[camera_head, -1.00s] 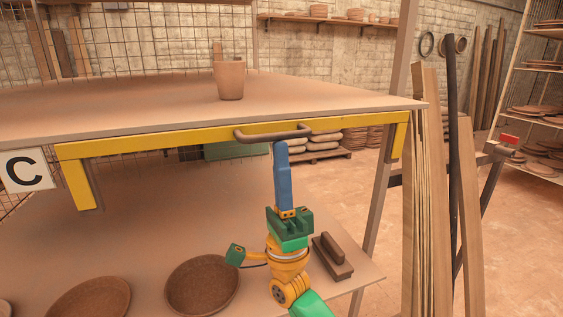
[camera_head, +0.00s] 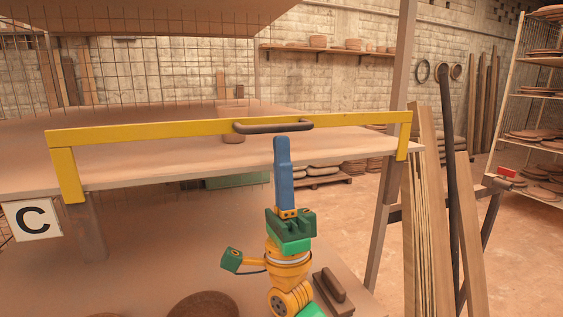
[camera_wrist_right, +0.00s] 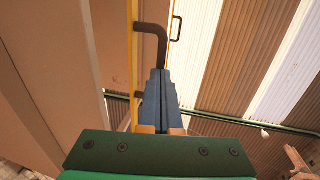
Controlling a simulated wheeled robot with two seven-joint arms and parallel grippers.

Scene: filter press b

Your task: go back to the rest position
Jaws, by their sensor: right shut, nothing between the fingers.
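My right gripper (camera_head: 281,142) points upward, with its blue fingers together and nothing between them. Its tips are just under the dark handle (camera_head: 272,127) of a yellow frame (camera_head: 130,132). In the right wrist view the shut fingers (camera_wrist_right: 160,85) overlap the handle (camera_wrist_right: 152,30); I cannot tell whether they touch it. The yellow frame stands across the front of the shelf board, with its bar above the board's front edge. My left gripper is not in view.
A cup (camera_head: 233,138) on the shelf board (camera_head: 330,148) is partly hidden behind the bar. Below are a brown dish (camera_head: 203,306) and a brown handled block (camera_head: 331,288). A C sign (camera_head: 34,219) hangs left. Planks (camera_head: 432,200) lean at right, with open floor beyond.

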